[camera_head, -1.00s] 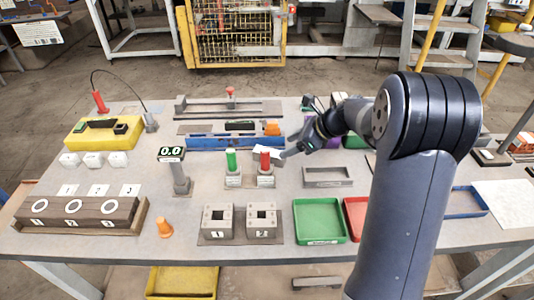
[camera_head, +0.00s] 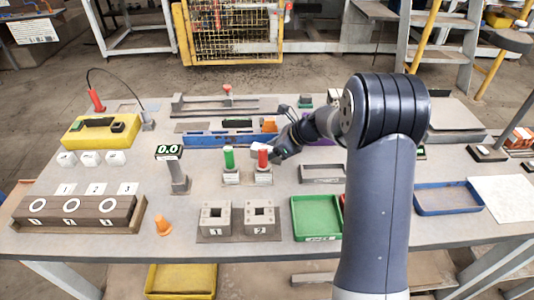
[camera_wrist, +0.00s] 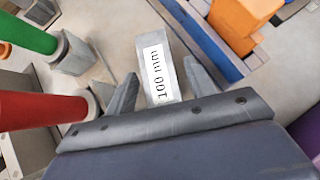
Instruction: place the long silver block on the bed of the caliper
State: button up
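The long silver block (camera_wrist: 160,62), with a white "100 mm" label, lies between the two fingers of my gripper (camera_wrist: 160,80) in the wrist view. A gap shows between the block and the right finger; the left finger is very close to it. In the head view my gripper (camera_head: 277,153) is low over the table, just right of the red plug gauge (camera_head: 263,157). The block is hard to make out there. What looks like the caliper, a long grey rail (camera_head: 215,105) with a red-knobbed slider, stands at the table's back.
The red and green (camera_head: 229,158) gauges stand on grey blocks left of my gripper. A blue tray (camera_head: 205,139) with an orange piece lies between my gripper and the rail. A display post (camera_head: 177,170) reads 0.0. A grey open frame (camera_head: 322,173) lies to the right.

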grip_shut()
dwell(0.3)
